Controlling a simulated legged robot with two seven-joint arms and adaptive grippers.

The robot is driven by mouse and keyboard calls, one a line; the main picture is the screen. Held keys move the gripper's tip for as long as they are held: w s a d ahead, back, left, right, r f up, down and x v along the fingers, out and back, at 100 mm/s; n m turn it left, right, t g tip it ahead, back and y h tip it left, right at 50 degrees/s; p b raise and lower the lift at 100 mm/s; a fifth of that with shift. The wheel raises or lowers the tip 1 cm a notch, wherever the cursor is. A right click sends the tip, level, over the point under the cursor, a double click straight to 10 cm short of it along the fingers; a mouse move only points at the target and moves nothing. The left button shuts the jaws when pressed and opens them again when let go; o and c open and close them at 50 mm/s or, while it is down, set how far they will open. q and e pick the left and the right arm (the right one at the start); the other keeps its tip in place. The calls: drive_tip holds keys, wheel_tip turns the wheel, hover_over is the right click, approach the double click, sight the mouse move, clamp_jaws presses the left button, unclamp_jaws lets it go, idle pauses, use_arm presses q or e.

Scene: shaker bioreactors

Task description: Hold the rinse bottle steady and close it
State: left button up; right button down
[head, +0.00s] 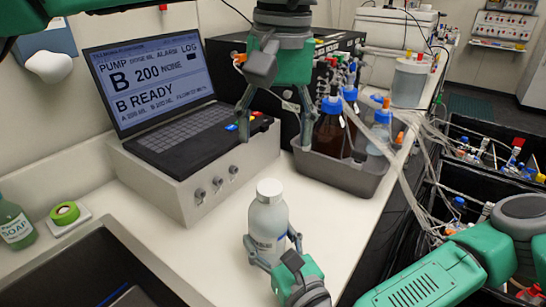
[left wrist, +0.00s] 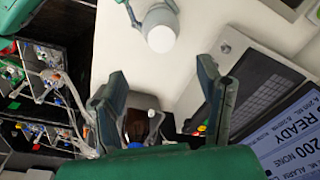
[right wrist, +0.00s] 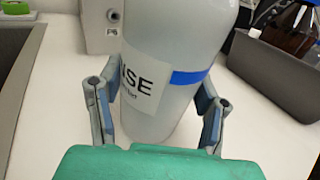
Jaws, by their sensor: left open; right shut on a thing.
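The rinse bottle (head: 268,218) is white and translucent, with a white cap (head: 270,190) seen on its top. It stands upright on the white counter. My right gripper (head: 272,252) is shut around its lower body; the right wrist view shows the bottle's label and blue band (right wrist: 192,76) between the fingers (right wrist: 158,105). My left gripper (head: 276,115) is open and empty, pointing down above and behind the bottle. In the left wrist view the bottle cap (left wrist: 161,39) lies beyond the open fingers (left wrist: 160,75). Whether the cap is tight cannot be told.
A laptop on a grey box (head: 205,183) stands left of the bottle. A grey tub (head: 345,172) holds brown and clear bottles with tubing behind it. A sink (head: 70,270), green soap bottle (head: 14,225) and green tape roll (head: 65,213) are at left. The counter around the bottle is clear.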

use_arm(q)
drive_tip(key=shift+r, duration=0.8)
use_arm(e)
drive_tip(key=shift+c, duration=2)
unclamp_jaws()
drive_tip(key=shift+d, duration=0.1)
use_arm(q)
drive_tip(key=shift+d, duration=0.1)
use_arm(e)
drive_tip(key=v, duration=1.2)
drive_tip(key=shift+f, duration=0.1)
